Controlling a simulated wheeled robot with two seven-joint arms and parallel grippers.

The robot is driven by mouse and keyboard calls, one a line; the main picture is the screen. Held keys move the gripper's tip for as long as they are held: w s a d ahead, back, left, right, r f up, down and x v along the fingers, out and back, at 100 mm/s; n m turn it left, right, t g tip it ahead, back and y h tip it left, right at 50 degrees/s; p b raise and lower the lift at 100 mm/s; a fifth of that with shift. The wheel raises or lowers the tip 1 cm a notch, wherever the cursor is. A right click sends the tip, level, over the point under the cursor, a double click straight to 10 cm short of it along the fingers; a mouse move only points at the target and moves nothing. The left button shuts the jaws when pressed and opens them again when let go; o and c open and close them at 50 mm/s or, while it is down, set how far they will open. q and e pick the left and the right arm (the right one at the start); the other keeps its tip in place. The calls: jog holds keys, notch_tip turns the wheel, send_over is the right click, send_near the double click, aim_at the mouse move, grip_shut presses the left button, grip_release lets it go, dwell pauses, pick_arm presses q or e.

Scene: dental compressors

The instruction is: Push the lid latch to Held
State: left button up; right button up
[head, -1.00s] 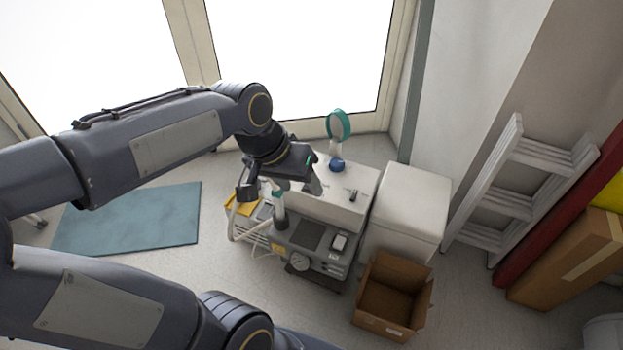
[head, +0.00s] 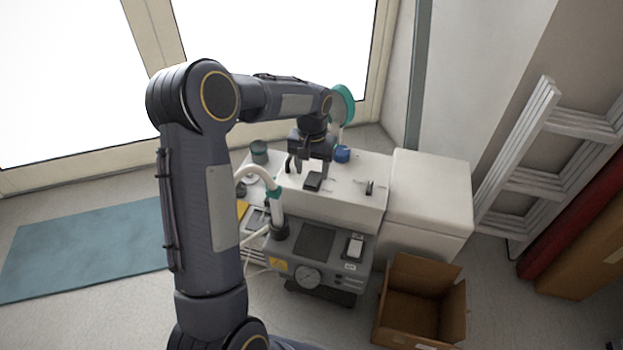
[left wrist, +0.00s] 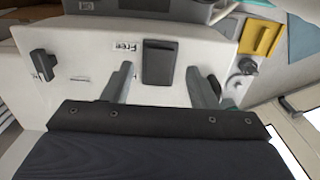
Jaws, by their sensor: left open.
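A dark rectangular latch-like block (head: 313,181) sits on top of the white box (head: 345,205) of the compressor unit. In the left wrist view this block (left wrist: 159,62) lies beyond and between the two fingertips, with a small label reading "Free" (left wrist: 125,45) beside it. My left gripper (head: 311,168) is open and empty above the white top, just behind the block in the head view; its fingers also show in the left wrist view (left wrist: 161,85). I cannot tell whether they touch the surface. My right gripper is out of view.
A smaller dark handle (head: 369,188) stands on the same top, to the right. A teal-rimmed round mirror or lamp (head: 342,103) on a blue base stands behind. A hose (head: 262,172) rises at the left. A white cabinet (head: 430,195) and open cardboard box (head: 420,305) are at right.

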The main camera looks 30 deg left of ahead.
aim_at(312, 182)
pick_arm(q)
jog(key=shift+f+b, duration=0.3)
jog(key=shift+f, duration=1.2)
jog(key=c, duration=1)
jog(key=g+p, duration=0.1)
jog(key=p, duration=0.2)
jog(key=g+p, duration=0.1)
jog(key=p, duration=0.3)
jog(key=shift+w+a+r+h, duration=0.1)
jog(key=shift+w+r+h, duration=0.2)
jog(key=shift+w+r, duration=0.1)
jog(key=shift+f+g, duration=0.1)
jog(key=shift+g, duration=0.3)
jog(key=shift+f, duration=0.15)
jog(key=o, duration=1)
